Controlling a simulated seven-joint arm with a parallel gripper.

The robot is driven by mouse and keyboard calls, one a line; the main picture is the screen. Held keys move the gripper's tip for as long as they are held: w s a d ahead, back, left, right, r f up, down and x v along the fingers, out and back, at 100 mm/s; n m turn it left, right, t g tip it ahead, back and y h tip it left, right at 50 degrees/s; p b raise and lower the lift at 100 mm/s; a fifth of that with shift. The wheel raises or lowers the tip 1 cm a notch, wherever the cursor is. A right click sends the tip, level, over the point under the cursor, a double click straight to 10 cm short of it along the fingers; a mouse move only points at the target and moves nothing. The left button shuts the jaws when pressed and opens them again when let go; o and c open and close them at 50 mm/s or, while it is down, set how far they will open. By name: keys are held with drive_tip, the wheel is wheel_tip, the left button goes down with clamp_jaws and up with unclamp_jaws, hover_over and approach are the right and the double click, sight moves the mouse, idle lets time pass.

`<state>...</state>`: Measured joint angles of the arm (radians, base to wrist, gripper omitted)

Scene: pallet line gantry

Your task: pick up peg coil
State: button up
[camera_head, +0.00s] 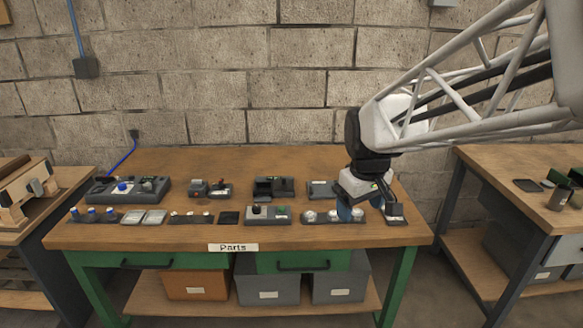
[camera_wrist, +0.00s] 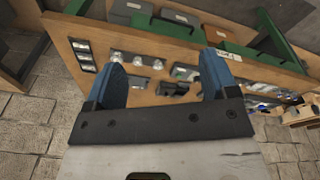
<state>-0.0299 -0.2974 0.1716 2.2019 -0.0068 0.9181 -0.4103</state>
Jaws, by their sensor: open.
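I cannot tell for certain which small part is the peg coil. My gripper (camera_head: 351,212) is above the right front of the parts table, over the right end of a tray with silver round pieces (camera_head: 322,217). In the wrist view, my gripper (camera_wrist: 163,66) has its two blue fingers spread apart, with nothing held between them. The silver round pieces (camera_wrist: 137,60) show between the fingers, nearer the left one. A dark holder with pale pieces (camera_head: 394,213) lies right of my gripper; it also shows in the wrist view (camera_wrist: 83,55).
The wooden table (camera_head: 155,236) carries two rows of parts trays, including a grey one with a blue knob (camera_head: 127,189) and a black block (camera_head: 273,188). Bins (camera_head: 268,289) stand below. Another bench (camera_head: 488,170) is at the right. Bare wood separates the rows.

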drive_tip(key=w+a+f+n, duration=0.2)
drive_tip(key=w+f, duration=0.2)
drive_tip(key=w, duration=0.5)
drive_tip(key=w+a+f+n, duration=0.1)
drive_tip(key=w+f+n, duration=0.2)
drive_tip(key=w, duration=0.7)
drive_tip(key=n+g, duration=0.2)
drive_tip(key=n, duration=0.2)
hover_over(310, 213)
drive_tip(key=f, duration=1.2)
drive_tip(key=shift+s+d+f, duration=0.1)
drive_tip(key=shift+s+f, duration=0.2)
drive_tip(key=shift+f, duration=0.1)
drive_tip(key=shift+w+f, duration=0.2)
drive_tip(key=shift+f, duration=0.05)
drive_tip(key=shift+f, duration=1.3)
drive_tip(key=shift+f, duration=0.1)
drive_tip(key=shift+f, duration=2.5)
